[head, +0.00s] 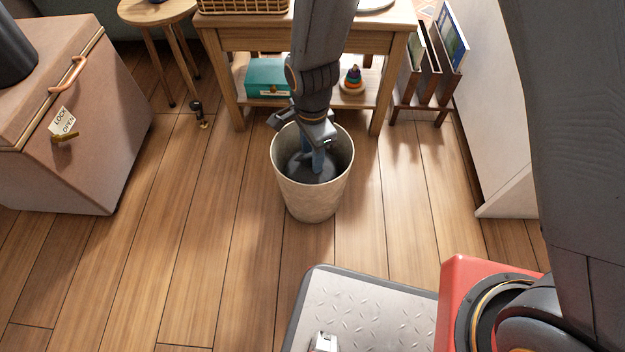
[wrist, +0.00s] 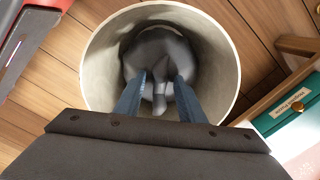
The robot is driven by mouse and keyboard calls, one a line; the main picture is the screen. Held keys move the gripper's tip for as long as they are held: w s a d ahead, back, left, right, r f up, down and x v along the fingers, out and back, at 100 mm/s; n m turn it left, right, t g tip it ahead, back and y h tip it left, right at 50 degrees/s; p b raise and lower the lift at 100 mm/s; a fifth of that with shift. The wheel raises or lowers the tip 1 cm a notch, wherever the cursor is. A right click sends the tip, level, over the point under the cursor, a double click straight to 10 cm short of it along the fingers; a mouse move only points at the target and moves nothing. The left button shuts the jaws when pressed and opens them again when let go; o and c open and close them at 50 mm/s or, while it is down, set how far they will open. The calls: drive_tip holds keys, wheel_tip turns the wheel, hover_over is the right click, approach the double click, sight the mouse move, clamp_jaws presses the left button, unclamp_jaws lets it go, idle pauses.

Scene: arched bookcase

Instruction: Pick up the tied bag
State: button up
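The tied bag (wrist: 158,52) is dark grey and sits inside a round cream bin (wrist: 222,45). Its tied neck points up toward the wrist camera. In the head view the bag (head: 298,170) shows only partly inside the bin (head: 312,200), behind my gripper. My gripper (wrist: 160,82) reaches down into the bin with its two blue fingers apart, one on each side of the bag's neck. A gap shows between each finger and the neck. In the head view my gripper (head: 318,162) is inside the bin's rim.
A wooden table (head: 370,42) with a low shelf stands just behind the bin, holding a teal box (head: 267,77) and a stacking-ring toy (head: 352,80). A pinkish chest (head: 75,130) is at left and a magazine rack (head: 425,75) at right. The floor around the bin is clear.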

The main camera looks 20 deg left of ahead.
clamp_jaws()
idle(1.4)
